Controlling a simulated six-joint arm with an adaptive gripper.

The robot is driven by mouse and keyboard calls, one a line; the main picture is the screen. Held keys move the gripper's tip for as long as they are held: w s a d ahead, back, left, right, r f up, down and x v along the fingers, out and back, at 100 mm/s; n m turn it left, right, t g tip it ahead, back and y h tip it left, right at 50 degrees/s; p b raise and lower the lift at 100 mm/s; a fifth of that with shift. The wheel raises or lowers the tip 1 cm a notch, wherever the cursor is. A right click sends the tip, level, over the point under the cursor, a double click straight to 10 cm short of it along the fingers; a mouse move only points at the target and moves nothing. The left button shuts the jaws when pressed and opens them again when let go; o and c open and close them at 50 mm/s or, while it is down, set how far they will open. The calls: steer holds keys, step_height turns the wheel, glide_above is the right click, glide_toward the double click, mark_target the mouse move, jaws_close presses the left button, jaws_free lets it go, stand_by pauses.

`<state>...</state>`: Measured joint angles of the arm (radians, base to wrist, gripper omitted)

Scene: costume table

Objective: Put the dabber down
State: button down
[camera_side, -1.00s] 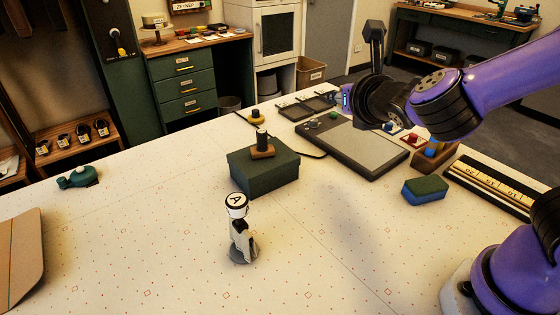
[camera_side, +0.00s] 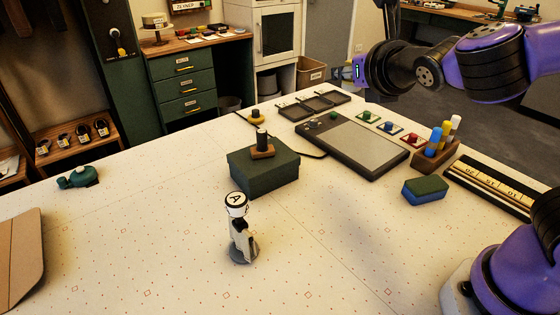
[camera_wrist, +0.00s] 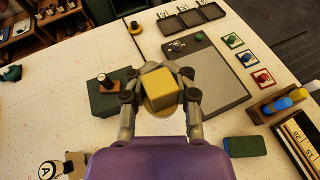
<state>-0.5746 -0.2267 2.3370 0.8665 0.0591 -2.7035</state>
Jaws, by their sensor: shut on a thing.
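My gripper (camera_wrist: 160,98) is shut on a yellow, block-topped thing (camera_wrist: 159,88) with a rounded tan part below it, which I take to be the dabber. Both fingers press its sides in the wrist view. In the side view my gripper (camera_side: 343,73) is held up beyond the far side of the table, and what it holds is too small to make out there. The wrist view looks down on the table past the held thing, which covers part of the gap between the green box (camera_wrist: 112,101) and the grey tablet (camera_wrist: 213,82).
A black tray (camera_side: 318,106) lies behind the tablet.

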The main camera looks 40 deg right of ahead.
mark_target(337, 189)
step_height(337, 189, down, 14)
steer(key=d+m+g+h, duration=0.1)
steer(key=d+m+h, duration=0.1)
steer(key=shift+f+m+h, duration=0.2)
steer(key=shift+m+h, duration=0.1)
steer(key=shift+h, duration=0.1)
steer(key=shift+g, duration=0.3)
steer(key=shift+f, duration=4.8)
steer(key=c, duration=0.6)
jaws_free()
steer(key=shift+f, duration=0.1)
steer(key=shift+c, duration=0.2)
